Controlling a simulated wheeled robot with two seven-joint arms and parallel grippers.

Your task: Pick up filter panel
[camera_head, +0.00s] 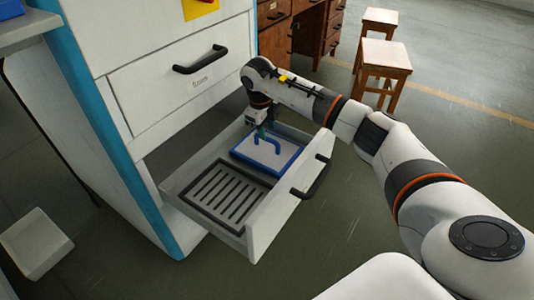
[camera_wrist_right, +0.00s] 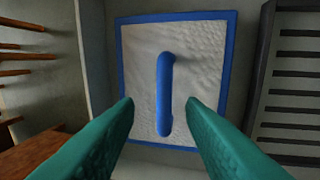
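The filter panel (camera_head: 278,162) is a pale rough square with a blue rim and a blue bar handle. It lies in the far part of the open drawer (camera_head: 265,222). In the right wrist view the panel (camera_wrist_right: 205,50) faces the camera, with its handle (camera_wrist_right: 164,92) upright in the picture. My right gripper (camera_head: 262,132) is above the panel's left edge in the head view. Its green fingers (camera_wrist_right: 163,103) are open, one on each side of the handle's lower part in the picture, with nothing between them that I can see gripped. My left gripper is not in view.
A dark slotted grate (camera_head: 229,192) lies in the drawer's near part, beside the panel. The drawer front carries a black handle (camera_head: 313,180). The white cabinet (camera_head: 185,92) stands behind. Wooden stools (camera_head: 385,62) and a brown desk (camera_head: 311,33) stand farther back.

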